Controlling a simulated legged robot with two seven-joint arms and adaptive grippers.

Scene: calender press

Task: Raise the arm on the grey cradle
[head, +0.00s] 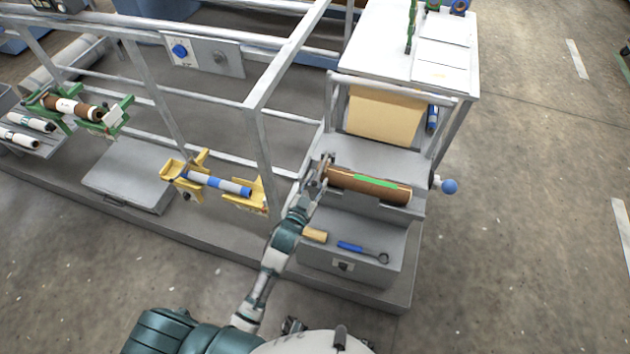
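The grey cradle (378,208) is at the right end of the machine. It holds a brown roll (340,179) with a bright green strip on top. A blue ball knob (449,186) sticks out at the cradle's right end. I cannot clearly make out which part is the cradle's arm. My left gripper (322,170) is at the left end of the brown roll, close to the cradle's end. Its fingers are small and blend with the grey metal, so I cannot tell whether they are open or touching anything. My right gripper is not in view.
A grey box (348,265) below the cradle bears a blue-handled wrench (362,250) and a tan cylinder (314,235). A yellow cradle (250,195) and a green cradle (112,119) hold rolls to the left. Grey frame posts (264,160) stand beside my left arm. Right floor is open.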

